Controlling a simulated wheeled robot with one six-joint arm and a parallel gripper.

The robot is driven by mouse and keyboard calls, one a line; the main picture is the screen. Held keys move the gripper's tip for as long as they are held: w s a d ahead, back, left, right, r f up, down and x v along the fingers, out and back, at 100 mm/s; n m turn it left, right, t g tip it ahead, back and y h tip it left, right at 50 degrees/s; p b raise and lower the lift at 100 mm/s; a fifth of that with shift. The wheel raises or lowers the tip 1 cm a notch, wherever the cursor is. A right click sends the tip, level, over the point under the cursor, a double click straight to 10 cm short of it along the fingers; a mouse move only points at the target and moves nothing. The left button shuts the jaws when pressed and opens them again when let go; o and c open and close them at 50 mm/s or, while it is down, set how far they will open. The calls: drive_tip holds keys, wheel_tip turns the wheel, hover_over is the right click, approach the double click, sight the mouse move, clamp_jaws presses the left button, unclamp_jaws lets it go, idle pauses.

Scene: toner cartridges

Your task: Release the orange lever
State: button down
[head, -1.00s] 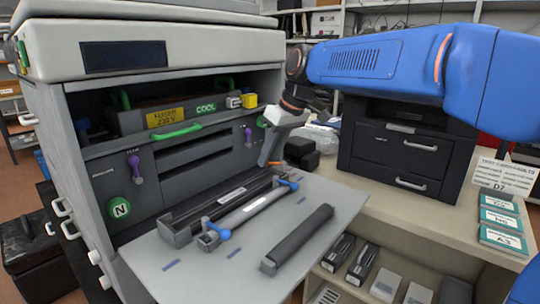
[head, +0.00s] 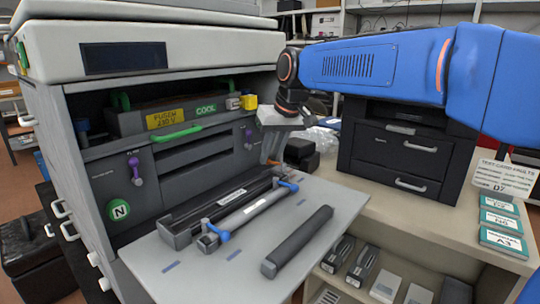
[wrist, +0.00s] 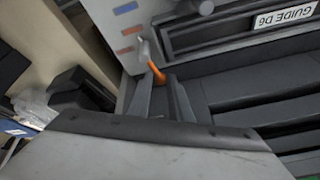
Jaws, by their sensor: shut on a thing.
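The orange lever (wrist: 158,76) shows in the wrist view between my fingertips, at the right end of the machine's open front. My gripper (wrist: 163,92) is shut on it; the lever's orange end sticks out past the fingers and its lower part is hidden. In the head view my gripper (head: 268,147) reaches down beside the machine's right edge, and a small orange bit of the lever (head: 274,162) shows at its tips. The grey machine (head: 85,150) stands open, with a long dark cartridge tray (head: 205,212) at its front.
The fold-down shelf (head: 190,275) holds a grey bar with blue ends (head: 250,212) and a dark roller (head: 297,242). A green handle (head: 177,133) and purple levers (head: 136,171) are on the machine. A black drawer unit (head: 402,158) stands on the bench at right.

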drive_tip(key=shift+d+f, duration=0.1)
drive_tip(key=c, duration=1.6)
unclamp_jaws()
drive_tip(key=shift+s, duration=0.1)
drive_tip(key=shift+v, duration=8.75)
drive_tip(key=shift+d, duration=0.1)
